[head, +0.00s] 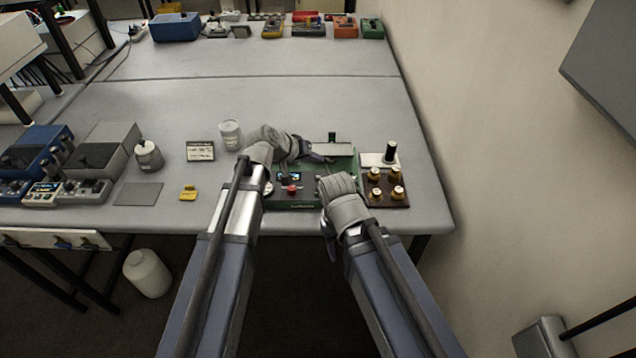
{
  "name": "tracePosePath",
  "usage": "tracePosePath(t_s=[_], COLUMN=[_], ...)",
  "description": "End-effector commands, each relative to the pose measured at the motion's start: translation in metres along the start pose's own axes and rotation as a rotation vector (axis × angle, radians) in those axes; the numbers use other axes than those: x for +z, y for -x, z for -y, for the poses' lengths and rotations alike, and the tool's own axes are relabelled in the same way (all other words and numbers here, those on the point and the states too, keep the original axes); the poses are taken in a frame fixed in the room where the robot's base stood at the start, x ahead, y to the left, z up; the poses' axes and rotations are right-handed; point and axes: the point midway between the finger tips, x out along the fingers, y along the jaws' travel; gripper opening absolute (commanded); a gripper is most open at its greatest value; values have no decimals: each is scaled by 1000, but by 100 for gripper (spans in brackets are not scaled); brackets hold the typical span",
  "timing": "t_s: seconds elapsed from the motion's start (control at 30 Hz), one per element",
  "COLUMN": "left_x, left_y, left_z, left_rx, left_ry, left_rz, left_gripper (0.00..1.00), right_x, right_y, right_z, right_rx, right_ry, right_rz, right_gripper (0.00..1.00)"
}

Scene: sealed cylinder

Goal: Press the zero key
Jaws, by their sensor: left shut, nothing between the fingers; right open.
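A green instrument (292,205) with a small lit screen and a red knob (291,189) sits near the table's front edge. The zero key cannot be made out at this size. My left gripper (326,158) is shut and empty, reaching in from the left over the rear part of the instrument. My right gripper (322,179) is open at the instrument's right side. Its own wrist hides much of its fingers. Both arms and hands cover parts of the instrument's face. I cannot tell whether either gripper touches it.
A brown board (387,189) with several brass-topped knobs and a white block with a black cylinder (390,152) stand close on the right. The table's back middle is clear.

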Motion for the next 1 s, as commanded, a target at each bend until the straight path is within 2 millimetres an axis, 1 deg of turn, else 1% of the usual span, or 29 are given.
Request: tracePosePath(t_s=[0.03, 0.1, 0.2, 0.3, 0.43, 1.0], left_x=[8, 13, 19, 22, 24, 23], left_y=[-10, -17, -26, -31, -33, -32], left_z=[8, 13, 19, 22, 24, 23], left_rx=[0, 0, 0, 0, 0, 0], left_ry=[0, 0, 0, 0, 0, 0], left_rz=[0, 0, 0, 0, 0, 0], left_gripper=[0, 0, 0, 0, 0, 0], right_x=[-1, -2, -2, -3, -3, -3], right_y=[-15, -25, -36, -44, -47, -45], right_z=[1, 2, 4, 4, 4, 4], right_rx=[0, 0, 0, 0, 0, 0], right_ry=[0, 0, 0, 0, 0, 0], right_rz=[0, 0, 0, 0, 0, 0], right_gripper=[50, 50, 50, 50, 50, 50])
